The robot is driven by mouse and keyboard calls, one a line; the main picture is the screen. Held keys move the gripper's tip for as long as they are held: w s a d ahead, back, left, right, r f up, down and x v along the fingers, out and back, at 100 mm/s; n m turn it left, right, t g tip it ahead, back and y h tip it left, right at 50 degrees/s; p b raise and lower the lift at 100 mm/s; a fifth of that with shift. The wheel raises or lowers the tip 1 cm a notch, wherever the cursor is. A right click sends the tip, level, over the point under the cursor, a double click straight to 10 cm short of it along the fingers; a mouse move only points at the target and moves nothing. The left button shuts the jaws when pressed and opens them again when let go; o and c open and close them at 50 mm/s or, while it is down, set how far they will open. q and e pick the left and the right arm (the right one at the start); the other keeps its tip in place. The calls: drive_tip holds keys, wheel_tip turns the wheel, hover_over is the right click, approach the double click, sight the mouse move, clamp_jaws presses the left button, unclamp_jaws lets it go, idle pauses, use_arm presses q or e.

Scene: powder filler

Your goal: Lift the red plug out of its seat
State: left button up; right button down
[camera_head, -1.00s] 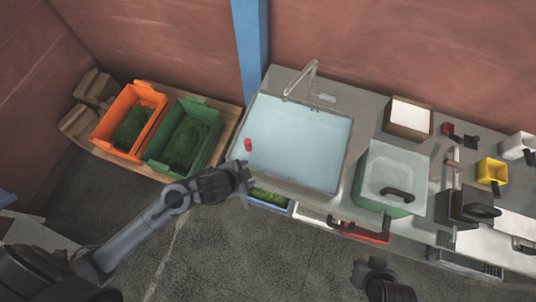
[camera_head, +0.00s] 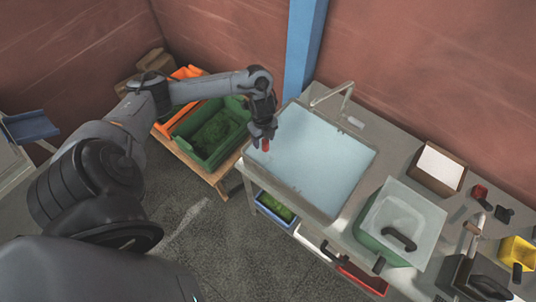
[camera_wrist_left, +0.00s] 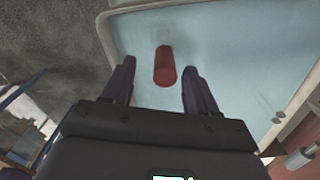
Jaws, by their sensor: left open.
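The red plug (camera_head: 265,145) is a small red cylinder standing in the water at the left end of the sink (camera_head: 318,165). My left gripper (camera_head: 263,135) is above the sink's left end, right at the plug, with its fingers pointing down. In the left wrist view the plug (camera_wrist_left: 165,66) lies ahead of and between the two dark fingertips of the left gripper (camera_wrist_left: 158,75), which are spread apart. I see a gap on both sides of the plug, and no contact. The plug's lower end and seat are not clear. My right gripper is not in view.
A faucet (camera_head: 335,95) rises behind the sink. A green box with a clear lid (camera_head: 405,215) stands right of the sink. Green (camera_head: 212,135) and orange (camera_head: 165,125) bins are at the left. A blue post (camera_head: 303,50) stands behind the sink's left end.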

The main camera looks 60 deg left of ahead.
sight(265, 147)
use_arm(q)
drive_tip(key=shift+w+d+f+p, duration=0.1)
drive_tip(key=shift+f+p, duration=0.1)
drive_tip(key=shift+f, duration=0.95)
drive_tip(key=shift+w+f+p, duration=0.15)
drive_tip(key=shift+f, duration=1)
drive_tip(key=shift+w+d+f+p, duration=0.1)
drive_tip(key=shift+f+p, duration=0.1)
drive_tip(key=shift+f, duration=0.95)
clamp_jaws()
